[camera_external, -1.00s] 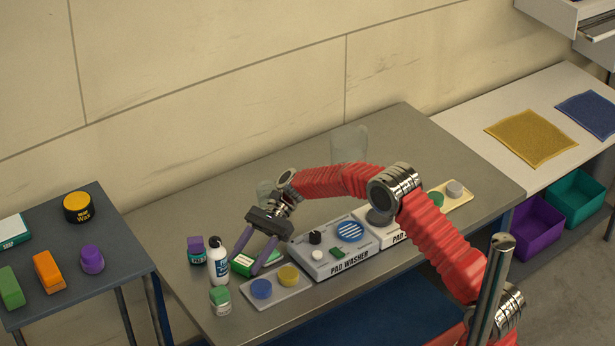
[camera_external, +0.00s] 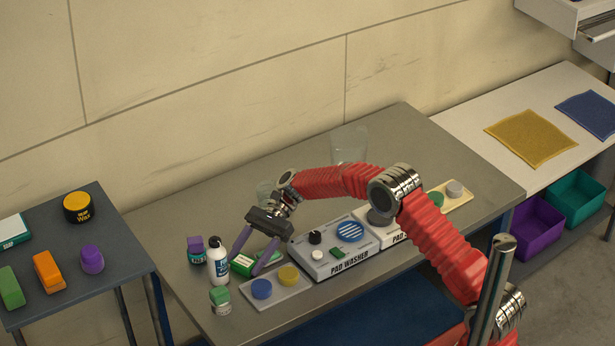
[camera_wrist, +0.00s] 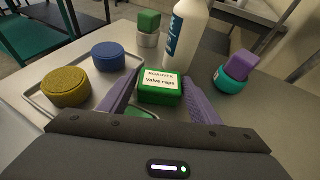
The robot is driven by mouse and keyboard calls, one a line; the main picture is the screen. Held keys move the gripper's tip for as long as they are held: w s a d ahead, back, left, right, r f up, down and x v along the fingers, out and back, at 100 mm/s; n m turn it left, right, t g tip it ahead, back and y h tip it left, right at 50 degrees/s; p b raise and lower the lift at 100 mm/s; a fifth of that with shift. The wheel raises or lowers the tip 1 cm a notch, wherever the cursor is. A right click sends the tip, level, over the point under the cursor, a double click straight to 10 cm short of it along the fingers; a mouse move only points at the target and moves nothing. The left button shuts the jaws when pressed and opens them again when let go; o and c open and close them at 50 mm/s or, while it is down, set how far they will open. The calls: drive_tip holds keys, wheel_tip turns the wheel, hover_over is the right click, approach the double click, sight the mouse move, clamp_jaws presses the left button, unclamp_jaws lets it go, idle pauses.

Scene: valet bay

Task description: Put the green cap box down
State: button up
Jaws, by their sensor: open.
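The green cap box (camera_external: 243,264), with a white label reading "Valve caps", sits on the grey workbench. It also shows in the wrist view (camera_wrist: 160,97), upright between the purple fingers. My gripper (camera_external: 251,259) is open around the box, one finger on each side. In the wrist view the right finger is close to the box and a small gap shows at the left finger. I cannot tell whether either finger touches it. In the external view the fingers partly hide the box.
A white bottle (camera_external: 218,262) stands close beside the box. A tray (camera_external: 277,300) with blue and yellow pads lies in front, and the pad washer (camera_external: 335,262) is to the right. Jars with purple (camera_external: 196,250) and green (camera_external: 220,300) tops stand nearby. Clear bench lies behind.

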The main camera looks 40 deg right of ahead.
drive_tip(key=shift+s+f, duration=0.2)
drive_tip(key=shift+f, duration=0.6)
drive_tip(key=shift+w+r, duration=0.1)
drive_tip(key=shift+r, duration=0.4)
drive_tip(key=v, duration=1.2)
drive_tip(key=shift+w+r, duration=0.15)
drive_tip(key=shift+r, duration=0.25)
